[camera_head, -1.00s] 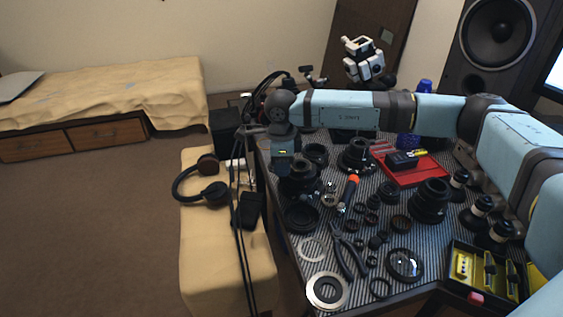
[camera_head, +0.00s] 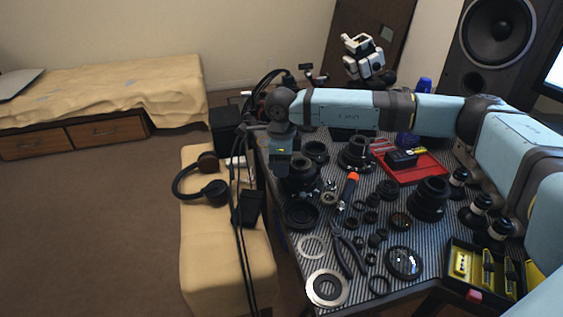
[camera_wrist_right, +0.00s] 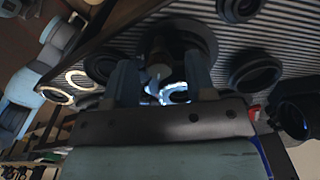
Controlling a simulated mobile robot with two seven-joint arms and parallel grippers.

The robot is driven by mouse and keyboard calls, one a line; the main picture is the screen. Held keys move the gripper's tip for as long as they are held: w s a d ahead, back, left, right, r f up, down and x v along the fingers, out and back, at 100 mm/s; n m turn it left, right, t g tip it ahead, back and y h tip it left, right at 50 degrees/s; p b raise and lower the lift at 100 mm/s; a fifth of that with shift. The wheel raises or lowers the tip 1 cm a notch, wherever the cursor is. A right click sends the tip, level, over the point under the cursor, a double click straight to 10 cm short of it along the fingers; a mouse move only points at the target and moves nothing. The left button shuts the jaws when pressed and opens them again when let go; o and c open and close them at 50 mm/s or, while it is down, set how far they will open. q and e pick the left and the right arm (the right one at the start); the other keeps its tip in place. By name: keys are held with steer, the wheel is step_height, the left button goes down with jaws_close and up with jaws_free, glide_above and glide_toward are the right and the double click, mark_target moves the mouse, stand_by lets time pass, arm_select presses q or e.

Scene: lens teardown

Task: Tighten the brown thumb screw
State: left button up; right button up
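My right gripper (camera_head: 281,168) reaches down at the left side of the striped work table, over a black lens body (camera_head: 302,174). In the right wrist view its two fingers (camera_wrist_right: 163,82) are spread apart. A dim brownish knob-like piece (camera_wrist_right: 158,46), perhaps the brown thumb screw, shows between and beyond them, in front of a large dark round part (camera_wrist_right: 190,32). A bright ring-shaped piece (camera_wrist_right: 174,93) also shows in the gap. I see no clear contact with the fingers. In the head view the screw cannot be made out. My left gripper is not in view.
Lens rings, pliers (camera_head: 348,252) and an orange-handled screwdriver (camera_head: 350,190) lie close by. A red tray (camera_head: 425,172) is at the back right, a parts box (camera_head: 470,288) at the front right. Black cables (camera_head: 240,215) hang by the table's left edge.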

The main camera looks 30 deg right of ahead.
steer(key=shift+r, duration=0.1)
step_height(320, 180, up, 14)
steer(key=p, duration=0.2)
steer(key=shift+f, duration=0.2)
stand_by(0.3)
